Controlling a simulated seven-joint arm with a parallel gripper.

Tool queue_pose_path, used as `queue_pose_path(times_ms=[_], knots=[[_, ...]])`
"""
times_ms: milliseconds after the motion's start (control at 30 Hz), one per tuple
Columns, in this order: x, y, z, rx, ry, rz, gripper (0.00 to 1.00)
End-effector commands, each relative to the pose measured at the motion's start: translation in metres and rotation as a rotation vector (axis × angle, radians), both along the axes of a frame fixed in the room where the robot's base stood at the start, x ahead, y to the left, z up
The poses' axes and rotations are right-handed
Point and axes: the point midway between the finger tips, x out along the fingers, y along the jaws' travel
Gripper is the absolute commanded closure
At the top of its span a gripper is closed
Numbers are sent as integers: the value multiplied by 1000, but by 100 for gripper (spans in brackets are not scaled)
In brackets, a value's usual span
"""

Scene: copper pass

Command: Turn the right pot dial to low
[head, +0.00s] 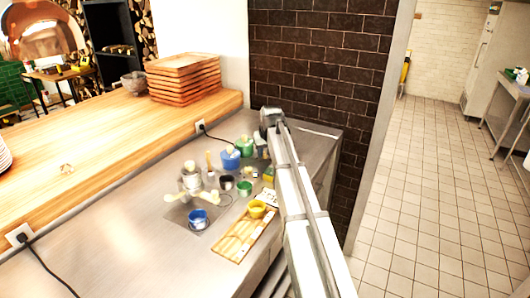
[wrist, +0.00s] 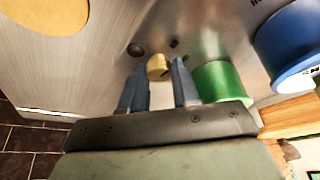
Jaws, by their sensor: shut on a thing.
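My gripper (wrist: 157,80) shows in the wrist view with its two blue fingers on either side of a small tan round dial (wrist: 157,66), shut on it. The dial sits close to the metal surface; its pointer setting cannot be read. A green pot (wrist: 222,80) stands just right of the fingers, and a larger blue pot (wrist: 288,42) is farther right. In the head view the green pot (head: 245,148) and blue pot (head: 230,159) stand at the back of the steel counter. My arm reaches to the counter's far end there, and the fingertips and dial are hidden.
A wooden board (head: 236,243) with a yellow cup (head: 257,208) lies left of my arm. A blue cup (head: 197,219) and several small pots crowd the steel counter. A dark brick wall (head: 320,60) stands behind.

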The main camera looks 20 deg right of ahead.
Motion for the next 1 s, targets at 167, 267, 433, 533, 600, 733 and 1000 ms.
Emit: queue_pose_path(times_ms=[167,267,433,533,600,733,1000], knots=[[0,0,0,0,0,-1,100],[0,0,0,0,0,-11,100],[0,1,0,0,0,-66,100],[0,1,0,-1,0,-124,100],[0,2,0,0,0,-175,100],[1,3,0,-1,-1,-288,100],[2,4,0,-1,-1,-545,100]])
